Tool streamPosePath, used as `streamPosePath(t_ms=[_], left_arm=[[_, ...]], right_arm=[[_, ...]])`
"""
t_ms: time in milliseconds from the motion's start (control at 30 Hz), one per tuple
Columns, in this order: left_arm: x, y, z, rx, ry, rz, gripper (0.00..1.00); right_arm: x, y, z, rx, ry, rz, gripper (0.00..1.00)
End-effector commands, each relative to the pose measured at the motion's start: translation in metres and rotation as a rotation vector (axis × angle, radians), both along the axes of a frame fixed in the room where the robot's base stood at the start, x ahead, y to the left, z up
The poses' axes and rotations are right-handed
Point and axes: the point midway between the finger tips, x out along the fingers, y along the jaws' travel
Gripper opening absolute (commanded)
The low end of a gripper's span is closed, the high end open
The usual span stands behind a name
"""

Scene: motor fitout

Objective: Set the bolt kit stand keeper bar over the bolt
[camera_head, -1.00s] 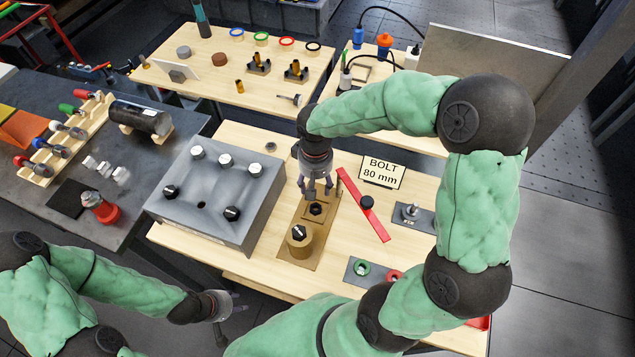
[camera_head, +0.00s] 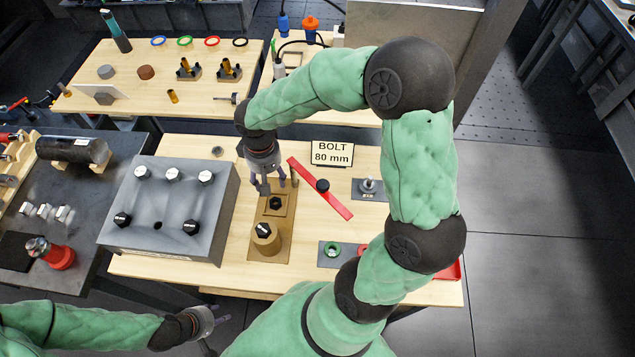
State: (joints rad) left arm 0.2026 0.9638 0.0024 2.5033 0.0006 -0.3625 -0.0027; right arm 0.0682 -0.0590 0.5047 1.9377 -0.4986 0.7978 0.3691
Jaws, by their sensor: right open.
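The bolt kit stand (camera_head: 284,249) is a tan plate on the wooden table. It carries a square block with a black hex bolt head (camera_head: 276,203) and, nearer me, a round tan cylinder with another dark bolt (camera_head: 263,229). The red keeper bar (camera_head: 305,172), with a black knob (camera_head: 322,186), lies slantwise to the right of the stand, not over the bolt. My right gripper (camera_head: 273,187) points down, open and empty, just behind the bolt head and left of the bar. My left gripper (camera_head: 217,325) is low in the view, off the table's front edge, apparently open and empty.
A grey block with several bolts (camera_head: 170,215) stands left of the stand. A "BOLT 80 mm" sign (camera_head: 332,153) is behind the bar. Bare wood lies between.

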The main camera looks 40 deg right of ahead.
Motion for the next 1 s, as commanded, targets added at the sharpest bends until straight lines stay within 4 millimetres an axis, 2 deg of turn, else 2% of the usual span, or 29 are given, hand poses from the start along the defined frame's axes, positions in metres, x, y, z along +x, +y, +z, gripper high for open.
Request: streamPosePath(t_ms=[33,200,367,667,1000], left_arm=[[0.000,0.000,0.000,0.000,0.000,0.000,0.40],[0.000,0.000,0.009,0.000,0.000,0.000,0.40],[0.000,0.000,0.033,0.000,0.000,0.000,0.40],[0.000,0.000,0.090,0.000,0.000,0.000,0.40],[0.000,0.000,0.153,0.000,0.000,0.000,0.40]], right_arm=[[0.000,0.000,0.000,0.000,0.000,0.000,0.47],[-0.002,-0.006,0.006,0.008,0.007,-0.039,0.00],[-0.007,-0.025,0.022,0.031,0.028,-0.165,0.00],[-0.027,-0.076,0.057,0.089,0.081,-0.519,0.00],[-0.060,-0.131,0.096,0.139,0.136,-0.932,0.00]])
